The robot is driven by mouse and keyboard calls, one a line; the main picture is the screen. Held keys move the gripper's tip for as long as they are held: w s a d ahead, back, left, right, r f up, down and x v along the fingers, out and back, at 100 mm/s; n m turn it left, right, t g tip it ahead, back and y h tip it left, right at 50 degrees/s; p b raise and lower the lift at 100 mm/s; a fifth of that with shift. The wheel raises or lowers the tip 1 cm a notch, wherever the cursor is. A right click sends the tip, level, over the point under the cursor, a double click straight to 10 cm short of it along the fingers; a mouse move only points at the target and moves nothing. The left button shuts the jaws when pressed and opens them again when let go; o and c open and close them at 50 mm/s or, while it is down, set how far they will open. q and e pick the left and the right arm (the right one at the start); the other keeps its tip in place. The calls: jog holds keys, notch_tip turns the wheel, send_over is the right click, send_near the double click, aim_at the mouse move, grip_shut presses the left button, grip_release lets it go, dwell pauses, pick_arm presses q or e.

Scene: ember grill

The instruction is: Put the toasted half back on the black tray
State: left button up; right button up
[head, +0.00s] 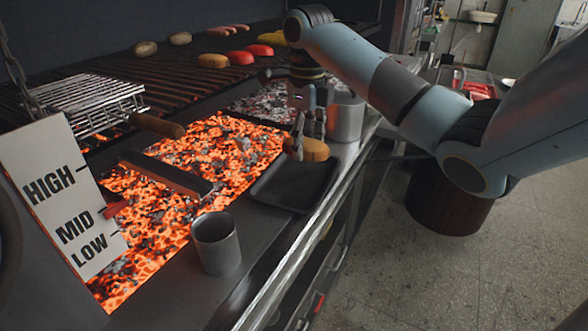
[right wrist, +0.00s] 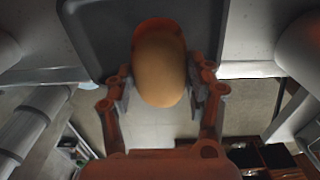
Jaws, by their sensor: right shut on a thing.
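The toasted half (head: 314,149) is a golden-brown bun half. I cannot tell whether the half touches the tray. The tray looks bare apart from this. My left gripper is out of view.
Glowing coals (head: 222,150) lie just left of the tray. A metal cup (head: 217,243) stands near the front, and another metal container (head: 345,117) stands behind the tray. A HIGH/MID/LOW sign (head: 62,197) is at left. A wire basket (head: 90,105) and several foods lie on the grill.

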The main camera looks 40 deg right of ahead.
aim_at(294, 184)
jog(key=a+f, duration=0.2)
jog(key=a, duration=0.1)
jog(key=shift+a, duration=0.25)
notch_tip(294, 184, down, 4)
jog(key=shift+f, duration=0.1)
jog(key=shift+f, duration=0.1)
jog(key=o, duration=1)
